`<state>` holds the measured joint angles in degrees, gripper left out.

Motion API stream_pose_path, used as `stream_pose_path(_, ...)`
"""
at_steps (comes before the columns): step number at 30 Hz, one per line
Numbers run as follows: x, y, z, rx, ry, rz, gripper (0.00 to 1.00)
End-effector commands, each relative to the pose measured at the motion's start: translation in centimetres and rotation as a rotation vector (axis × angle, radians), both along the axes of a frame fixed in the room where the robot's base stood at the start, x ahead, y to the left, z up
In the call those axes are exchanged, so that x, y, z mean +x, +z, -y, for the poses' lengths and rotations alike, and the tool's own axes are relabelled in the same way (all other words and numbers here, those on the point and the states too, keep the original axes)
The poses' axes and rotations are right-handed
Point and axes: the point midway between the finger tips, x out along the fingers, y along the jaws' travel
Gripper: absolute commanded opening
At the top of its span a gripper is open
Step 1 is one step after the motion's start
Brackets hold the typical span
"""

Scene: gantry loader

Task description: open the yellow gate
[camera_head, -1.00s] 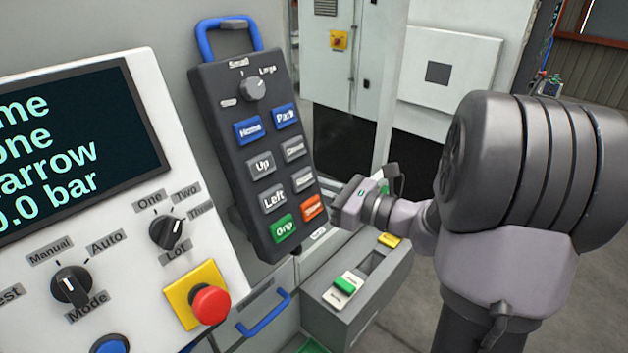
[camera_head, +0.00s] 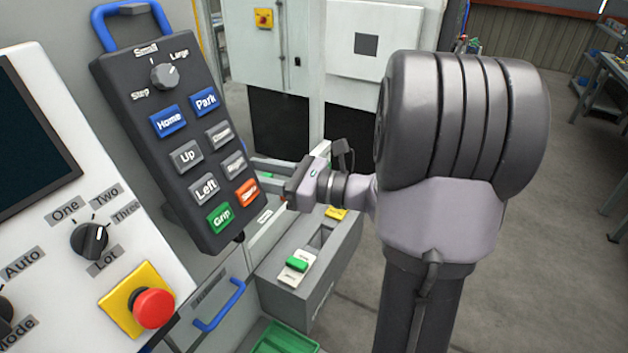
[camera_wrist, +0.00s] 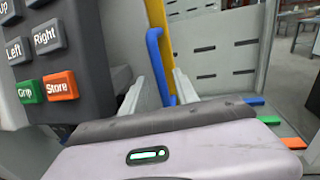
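In the wrist view a narrow yellow upright strip (camera_wrist: 184,82) stands behind a vertical blue handle (camera_wrist: 160,65). It looks like part of the yellow gate, but I cannot tell for sure; most of it is out of view or covered. In the head view a thin yellow strip (camera_head: 198,28) shows beside the top of the button pendant. My gripper (camera_head: 292,190) is just right of the pendant's lower end, above the grey box with the green switch. Its body fills the bottom of the wrist view.
The button pendant (camera_head: 176,135) hangs close to my gripper's left. The control panel (camera_head: 60,200) has a red stop button (camera_head: 153,308). A grey box (camera_head: 312,270) with a green switch and a green crate (camera_head: 284,340) lie below. Open floor (camera_head: 545,270) is at right.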

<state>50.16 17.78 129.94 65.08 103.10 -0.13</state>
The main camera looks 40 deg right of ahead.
Motion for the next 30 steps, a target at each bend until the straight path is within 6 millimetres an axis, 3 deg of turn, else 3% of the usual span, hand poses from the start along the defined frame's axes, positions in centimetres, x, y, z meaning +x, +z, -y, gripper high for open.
stream_pose_path(9, -8.6, 0.2, 5.4, 0.001, -0.007, -0.001, 0.36)
stream_pose_path(13, -11.0, 0.1, 6.8, 0.001, -0.004, -0.001, 0.36)
stream_pose_path(18, -12.3, 0.0, 7.5, 0.002, -0.002, -0.001, 0.36)
stream_pose_path(30, -12.4, 0.0, 7.5, 0.001, 0.000, -0.001, 0.36)
